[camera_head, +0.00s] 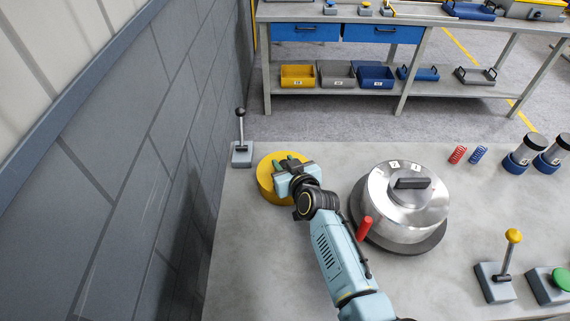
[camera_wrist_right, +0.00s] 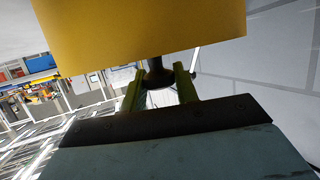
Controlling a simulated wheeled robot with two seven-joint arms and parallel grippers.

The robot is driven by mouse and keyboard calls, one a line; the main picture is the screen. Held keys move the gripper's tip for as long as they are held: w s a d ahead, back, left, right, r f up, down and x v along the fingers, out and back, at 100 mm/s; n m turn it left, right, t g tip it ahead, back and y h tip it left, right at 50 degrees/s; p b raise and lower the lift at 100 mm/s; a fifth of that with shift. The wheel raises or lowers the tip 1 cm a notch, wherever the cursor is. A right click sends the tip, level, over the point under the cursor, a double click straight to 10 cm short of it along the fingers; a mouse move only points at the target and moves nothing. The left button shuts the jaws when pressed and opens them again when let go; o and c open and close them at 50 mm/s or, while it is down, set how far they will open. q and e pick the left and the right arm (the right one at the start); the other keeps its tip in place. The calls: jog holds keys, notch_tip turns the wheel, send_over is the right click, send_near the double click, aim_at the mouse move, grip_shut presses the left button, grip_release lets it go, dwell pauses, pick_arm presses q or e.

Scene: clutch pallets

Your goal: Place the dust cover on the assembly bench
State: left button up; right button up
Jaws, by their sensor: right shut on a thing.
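The dust cover appears to be the yellow round piece (camera_head: 267,184) at the left part of the grey bench (camera_head: 300,270). My right gripper (camera_head: 290,163) is over it in the head view. In the right wrist view the yellow piece (camera_wrist_right: 150,30) fills the top. My right gripper's fingers (camera_wrist_right: 160,90) are shut on a dark knob (camera_wrist_right: 157,74) joined to it. I cannot tell whether the yellow piece touches the bench. My left gripper is in neither view.
A silver domed housing (camera_head: 405,205) stands right of my arm, with a red handle (camera_head: 365,228) beside it. A black-knobbed lever (camera_head: 241,150) stands behind the yellow piece, near the grey wall (camera_head: 120,180). A yellow-knobbed lever (camera_head: 503,265) and a green button box (camera_head: 552,284) are front right.

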jog(key=o, duration=0.6)
jog(key=shift+f, duration=0.15)
jog(key=o, duration=0.5)
jog(key=shift+r, duration=0.2)
jog(key=shift+s+d, duration=0.15)
jog(key=shift+s, duration=0.1)
jog(key=p+v, duration=0.2)
jog(key=v, duration=0.9)
jog(key=shift+s+d+r+p, duration=0.1)
jog(key=shift+s+r+p, duration=0.1)
jog(key=shift+p, duration=0.15)
